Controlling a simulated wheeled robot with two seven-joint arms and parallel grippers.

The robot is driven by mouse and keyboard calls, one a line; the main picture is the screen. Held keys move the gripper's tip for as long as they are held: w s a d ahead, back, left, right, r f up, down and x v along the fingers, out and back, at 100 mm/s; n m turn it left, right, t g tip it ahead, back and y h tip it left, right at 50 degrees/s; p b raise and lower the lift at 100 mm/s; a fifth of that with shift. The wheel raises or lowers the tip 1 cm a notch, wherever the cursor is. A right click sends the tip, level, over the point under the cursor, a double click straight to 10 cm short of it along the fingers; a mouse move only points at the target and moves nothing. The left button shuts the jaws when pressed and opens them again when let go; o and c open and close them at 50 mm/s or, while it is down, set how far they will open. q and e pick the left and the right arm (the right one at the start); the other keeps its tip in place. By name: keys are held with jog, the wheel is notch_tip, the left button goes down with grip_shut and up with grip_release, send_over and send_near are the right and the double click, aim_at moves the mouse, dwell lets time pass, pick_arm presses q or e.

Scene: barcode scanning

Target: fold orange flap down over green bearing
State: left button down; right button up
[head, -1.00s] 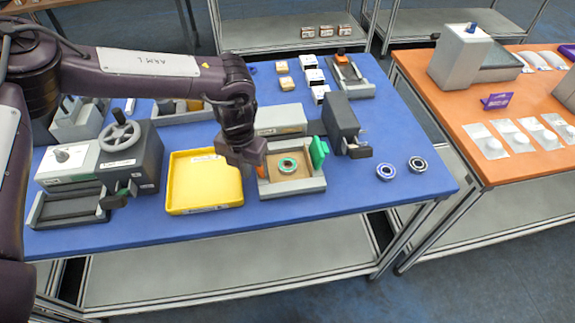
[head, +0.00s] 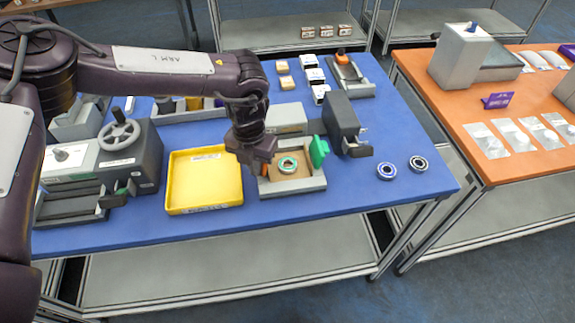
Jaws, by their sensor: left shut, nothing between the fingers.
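The green bearing (head: 287,165) lies in the brown middle of a grey tray-like fixture (head: 298,188) near the front of the blue table. A green flap (head: 319,151) stands up at the fixture's right side. The orange flap (head: 264,170) shows only as a small sliver at the fixture's left side, mostly hidden by my left gripper. My left gripper (head: 255,167) points down at that left side, shut and empty, left of the bearing. I cannot tell whether it touches the orange flap. My right gripper is not in view.
A yellow tray (head: 204,207) lies just left of the fixture. A dark grey device (head: 342,122) stands to the right behind it. Two loose bearings, one blue (head: 386,171) and one dark (head: 418,163), lie right on the blue table (head: 350,205). The table's front edge is clear.

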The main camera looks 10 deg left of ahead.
pick_arm(q)
jog(key=shift+w+d, duration=0.15)
jog(key=shift+d, duration=0.7)
jog(key=shift+w+d+f+b, duration=0.1)
jog(key=shift+w+d+b, duration=0.1)
jog(key=shift+d+b, duration=0.25)
jog(key=shift+w+d+b, duration=0.15)
jog(key=shift+d, duration=0.5)
jog(key=shift+w+d+b, duration=0.15)
jog(key=shift+d, duration=0.45)
jog(key=shift+s+a+r+p, duration=0.1)
jog(key=shift+a+r+p, duration=0.4)
jog(key=shift+a+p, duration=0.3)
jog(key=s+a+r+p, duration=0.1)
jog(key=a+r+p, duration=0.4)
jog(key=r+p, duration=0.4)
jog(key=shift+s+a+r, duration=0.35)
jog(key=shift+r, duration=0.25)
